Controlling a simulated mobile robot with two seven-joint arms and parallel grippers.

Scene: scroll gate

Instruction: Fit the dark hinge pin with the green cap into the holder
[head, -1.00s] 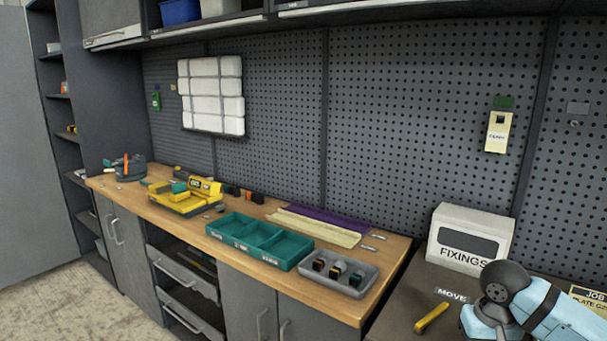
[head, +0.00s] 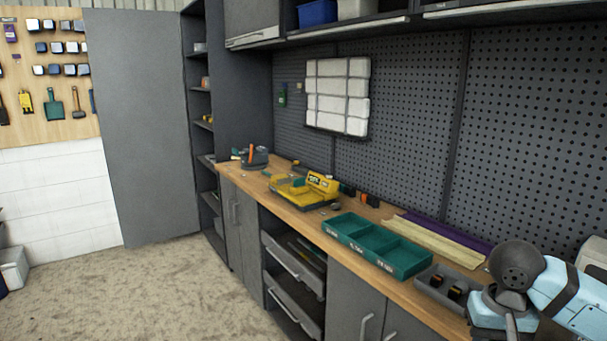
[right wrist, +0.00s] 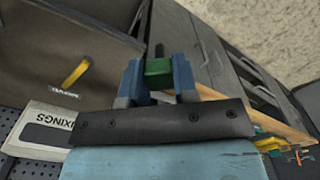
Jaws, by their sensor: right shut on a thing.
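My right gripper (right wrist: 160,78) is shut on the green cap (right wrist: 158,72) of the hinge pin in the right wrist view. The dark pin shaft (right wrist: 159,50) sticks out beyond the cap, away from the wrist. In the head view my right arm shows at the lower right, and its fingers and the pin are hidden or out of frame. My left gripper is in no view. I cannot tell which thing is the holder. A yellow device (head: 303,193) stands on the wooden bench (head: 349,210), well away from my right arm.
A teal tray with compartments (head: 376,244) and a grey tray (head: 438,284) with small dark blocks sit on the bench. A purple strip and a pale strip (head: 436,242) lie behind. A FIXINGS box (right wrist: 52,135) shows in the right wrist view. The floor (head: 150,285) at left is clear.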

